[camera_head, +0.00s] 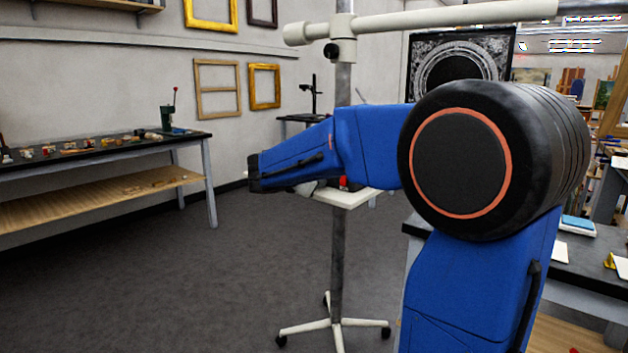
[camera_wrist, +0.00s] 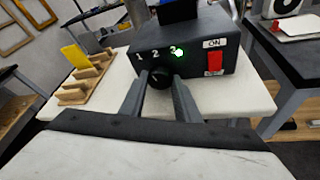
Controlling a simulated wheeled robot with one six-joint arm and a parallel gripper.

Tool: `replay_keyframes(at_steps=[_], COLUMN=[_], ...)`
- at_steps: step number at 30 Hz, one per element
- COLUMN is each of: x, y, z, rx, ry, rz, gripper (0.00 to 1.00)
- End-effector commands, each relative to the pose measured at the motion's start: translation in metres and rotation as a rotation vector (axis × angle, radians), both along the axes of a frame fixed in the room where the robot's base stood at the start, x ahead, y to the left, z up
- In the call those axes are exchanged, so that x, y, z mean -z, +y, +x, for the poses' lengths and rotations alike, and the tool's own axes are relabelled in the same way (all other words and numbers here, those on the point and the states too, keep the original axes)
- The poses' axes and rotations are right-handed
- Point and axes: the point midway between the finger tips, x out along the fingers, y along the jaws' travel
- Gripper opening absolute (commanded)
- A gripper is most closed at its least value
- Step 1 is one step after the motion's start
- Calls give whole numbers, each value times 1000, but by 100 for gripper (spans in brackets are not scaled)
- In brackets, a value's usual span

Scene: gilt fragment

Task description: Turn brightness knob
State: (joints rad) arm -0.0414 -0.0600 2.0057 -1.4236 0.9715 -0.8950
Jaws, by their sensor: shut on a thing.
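A dark control box (camera_wrist: 195,68) stands on a white shelf (camera_wrist: 110,95) in the wrist view. Its front carries the numbers 1, 2 and 3, a lit green light (camera_wrist: 180,53) by the 3, and a red switch (camera_wrist: 214,63) under an ON label. The round black brightness knob (camera_wrist: 160,78) sits below the numbers. My gripper (camera_wrist: 160,83) is shut on the knob, one finger on each side. The knob's pointer is too small to read. In the head view my blue arm hides the gripper and most of the box.
A wooden rack (camera_wrist: 88,80) with a yellow piece stands left of the box. The shelf is on a pole stand (camera_head: 338,250) with a wheeled base. A workbench (camera_head: 100,150) is at left and a grey table (camera_head: 575,255) at right. The floor between is clear.

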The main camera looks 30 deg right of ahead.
Motion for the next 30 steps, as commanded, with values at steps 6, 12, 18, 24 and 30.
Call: replay_keyframes(at_steps=[6, 12, 18, 24, 30], x=[0, 0, -6, -17, -28], y=[0, 1, 14, 42, 69], z=[0, 0, -8, -25, -43], rx=[-1, 0, -3, -4, -4], ry=[0, 1, -1, -1, -1], rz=[-1, -1, -1, -1, 0], gripper=[48, 48, 48, 48, 48])
